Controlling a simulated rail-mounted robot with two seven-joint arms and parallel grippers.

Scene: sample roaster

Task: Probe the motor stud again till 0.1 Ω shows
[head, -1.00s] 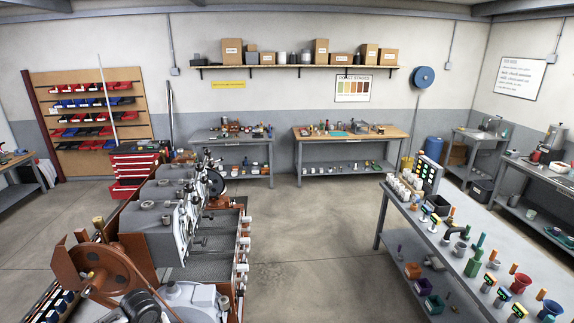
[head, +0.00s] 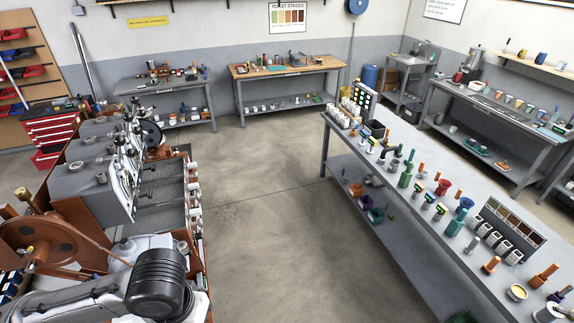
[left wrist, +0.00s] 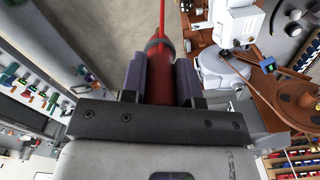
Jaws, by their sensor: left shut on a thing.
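My left gripper (left wrist: 160,82) is shut on a red probe (left wrist: 160,62) in the left wrist view. The probe's thin red tip points toward the top edge of the picture, over pale floor, and I see no contact with anything. The roaster (head: 95,185) stands at the left of the head view. The wheel also shows in the left wrist view (left wrist: 290,95). I cannot make out the stud or any ohm reading. Neither gripper shows in the head view.
A long grey bench (head: 400,205) with cups, scoops and small devices runs along the right. Concrete floor (head: 260,225) is clear between it and the roaster. More benches stand at the back, with a red tool chest (head: 50,130) at left.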

